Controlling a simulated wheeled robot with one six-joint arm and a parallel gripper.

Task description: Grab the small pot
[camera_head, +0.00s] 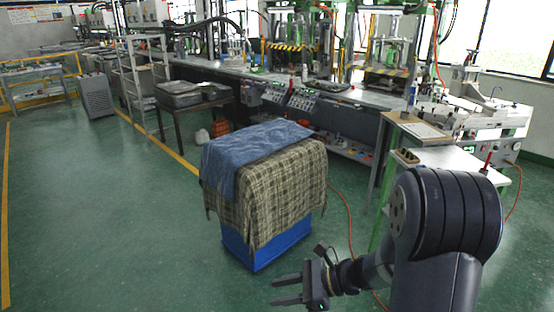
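No object in the head view can be told for sure as the small pot. A small white bottle-like item (305,73) stands on the long workbench at the back. A small brown item (407,156) sits on a side table at the right, too small to make out. My gripper (272,292) is at the bottom centre, pointing left. Its two fingers are apart with nothing between them. It is in front of the cloth-covered blue box and well apart from the benches.
A blue box (262,250) draped with blue and plaid cloths stands mid-floor. The long workbench (235,68) carries presses and control panels. A white-topped side table (450,160) is at the right. An orange cable (350,212) runs along the floor. The green floor at left is clear.

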